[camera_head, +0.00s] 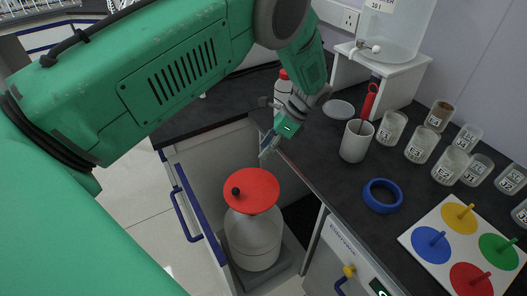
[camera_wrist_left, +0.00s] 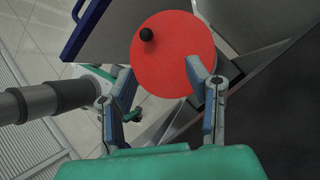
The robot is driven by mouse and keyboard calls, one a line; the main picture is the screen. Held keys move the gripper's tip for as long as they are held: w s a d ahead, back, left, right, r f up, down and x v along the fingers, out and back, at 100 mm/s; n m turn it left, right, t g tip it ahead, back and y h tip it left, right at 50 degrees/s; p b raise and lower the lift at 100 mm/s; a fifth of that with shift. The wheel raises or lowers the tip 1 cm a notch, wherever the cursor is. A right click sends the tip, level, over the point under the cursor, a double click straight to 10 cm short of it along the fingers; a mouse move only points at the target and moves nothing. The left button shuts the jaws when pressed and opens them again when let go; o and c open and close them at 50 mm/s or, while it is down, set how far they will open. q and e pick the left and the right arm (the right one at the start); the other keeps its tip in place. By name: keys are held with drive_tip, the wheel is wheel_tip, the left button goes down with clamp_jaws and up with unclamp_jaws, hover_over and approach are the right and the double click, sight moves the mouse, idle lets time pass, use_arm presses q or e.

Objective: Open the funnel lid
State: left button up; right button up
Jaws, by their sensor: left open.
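The funnel lid (camera_head: 256,190) is a flat red disc with a small black knob (camera_head: 236,191) near its left edge. It lies on top of a clear, rounded vessel (camera_head: 252,240) in the open drawer, and looks closed. In the left wrist view the lid (camera_wrist_left: 168,62) is ahead of the fingers, with its black knob (camera_wrist_left: 146,34) beyond the fingertips. My left gripper (camera_head: 267,147) is open and empty, above the lid's far side and apart from the knob. Its spread fingers also show in the left wrist view (camera_wrist_left: 160,76).
The drawer's blue handle (camera_head: 184,207) is at left. The dark counter (camera_head: 318,140) beside it holds a white cup (camera_head: 356,141) with a red-handled tool, a blue ring (camera_head: 382,195), several labelled jars and a board of coloured discs (camera_head: 419,232). A bottle (camera_head: 283,88) stands behind my gripper.

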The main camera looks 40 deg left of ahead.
use_arm(q)
drive_tip(key=v, duration=1)
drive_tip(key=shift+w+r, duration=0.1)
